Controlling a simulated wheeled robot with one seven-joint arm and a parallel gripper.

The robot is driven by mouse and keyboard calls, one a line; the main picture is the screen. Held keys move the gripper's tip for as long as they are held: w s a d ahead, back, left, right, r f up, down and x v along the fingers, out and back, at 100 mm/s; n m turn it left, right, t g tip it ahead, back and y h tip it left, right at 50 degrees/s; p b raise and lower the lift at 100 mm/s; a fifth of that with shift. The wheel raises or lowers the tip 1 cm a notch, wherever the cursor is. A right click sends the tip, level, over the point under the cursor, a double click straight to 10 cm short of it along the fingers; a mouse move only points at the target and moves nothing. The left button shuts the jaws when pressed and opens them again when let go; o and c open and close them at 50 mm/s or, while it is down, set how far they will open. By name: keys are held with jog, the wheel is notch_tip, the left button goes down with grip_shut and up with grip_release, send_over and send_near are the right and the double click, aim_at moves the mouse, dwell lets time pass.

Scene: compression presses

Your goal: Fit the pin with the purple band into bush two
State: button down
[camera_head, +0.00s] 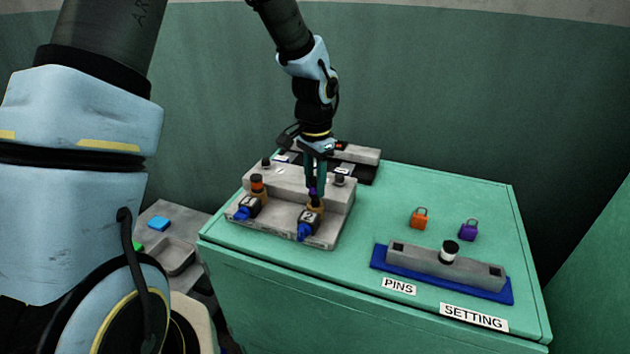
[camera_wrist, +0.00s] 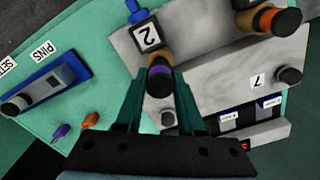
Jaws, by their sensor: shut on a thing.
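The pin with the purple band (camera_head: 313,191) is between the fingers of my gripper (camera_head: 316,178), upright over bush two on the grey press block. In the wrist view its dark top (camera_wrist: 160,83) lies between the two green fingers (camera_wrist: 158,108). Bush two (camera_head: 315,206) is brass-coloured, and a tag with a 2 (camera_wrist: 147,37) sits beside it. The pin's lower end meets or hovers just at the bush; its tip is hidden, so I cannot tell how far in it is.
A pin with an orange band (camera_head: 257,183) stands in the other bush at left. A white-banded pin (camera_head: 449,251) stands in the grey rack (camera_head: 419,260) on a blue base. Orange (camera_head: 419,218) and purple (camera_head: 468,230) padlock-shaped pieces lie behind it. The table between block and rack is clear.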

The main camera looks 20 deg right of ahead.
aim_at(315, 180)
jog(key=shift+f+b, duration=0.95)
jog(key=shift+f, duration=0.55)
jog(key=shift+c, duration=2.2)
grip_release()
notch_tip(315, 180, up, 11)
jog(key=shift+f+b, duration=0.1)
jog(key=shift+b, duration=0.95)
